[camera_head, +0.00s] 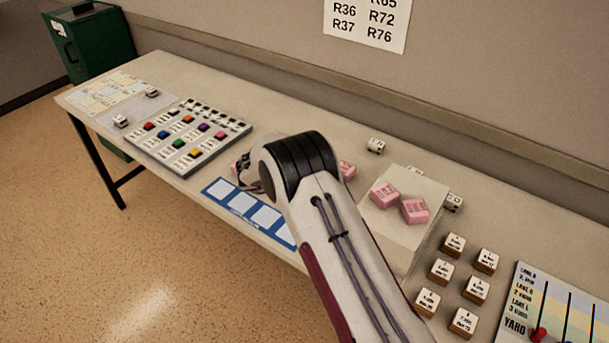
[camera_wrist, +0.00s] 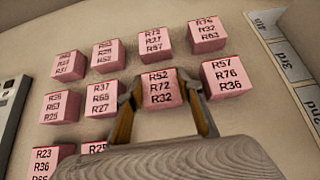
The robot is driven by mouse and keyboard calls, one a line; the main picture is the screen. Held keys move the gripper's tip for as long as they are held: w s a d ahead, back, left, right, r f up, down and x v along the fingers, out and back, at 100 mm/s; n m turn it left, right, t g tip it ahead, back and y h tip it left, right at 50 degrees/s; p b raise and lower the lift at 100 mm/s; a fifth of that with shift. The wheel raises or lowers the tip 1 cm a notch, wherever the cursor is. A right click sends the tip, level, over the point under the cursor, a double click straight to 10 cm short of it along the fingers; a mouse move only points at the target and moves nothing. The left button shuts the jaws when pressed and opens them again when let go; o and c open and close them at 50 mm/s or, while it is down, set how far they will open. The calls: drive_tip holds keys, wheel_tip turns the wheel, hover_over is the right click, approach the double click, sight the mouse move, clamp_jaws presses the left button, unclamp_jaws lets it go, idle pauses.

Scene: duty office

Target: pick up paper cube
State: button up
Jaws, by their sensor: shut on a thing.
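Several pink paper cubes with printed R-numbers stand in rows on the table in the wrist view. My gripper (camera_wrist: 163,84) has its two fingers on either side of the middle cube (camera_wrist: 160,90), marked R52 R72 R32, and is shut on it. Whether this cube is lifted off the table is hard to tell. Another cube (camera_wrist: 228,79), marked R57 R76 R36, is close to the right finger, and one (camera_wrist: 101,98) marked R37 is to the left. In the head view my arm hides most of the cubes and nearly all of the gripper.
In the head view, two pink cubes (camera_head: 414,211) lie on a pale raised box (camera_head: 400,241). A board with coloured pieces (camera_head: 190,133) and a blue strip with pale squares (camera_head: 264,217) are at left. Several wooden-sided blocks (camera_head: 441,271) stand at right. The wall borders the table's back.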

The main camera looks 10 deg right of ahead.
drive_tip(key=shift+r, duration=0.1)
drive_tip(key=shift+r, duration=4.9)
drive_tip(key=shift+d, duration=0.1)
drive_tip(key=s+d+r+m+g+h, duration=0.1)
drive_tip(key=s+d+r, duration=0.1)
drive_tip(key=d+r, duration=0.45)
drive_tip(key=s+d+r+m, duration=0.1)
drive_tip(key=s+d+r, duration=0.2)
drive_tip(key=d+r, duration=0.35)
drive_tip(key=s+d+m+g, duration=0.1)
drive_tip(key=s+d, duration=0.4)
drive_tip(key=s, duration=0.2)
drive_tip(key=s+d+m+g+h, duration=0.1)
drive_tip(key=s+d, duration=0.5)
drive_tip(key=s, duration=0.2)
drive_tip(key=shift+s+f+m, duration=0.25)
drive_tip(key=shift+f+m, duration=0.05)
drive_tip(key=shift+f, duration=0.05)
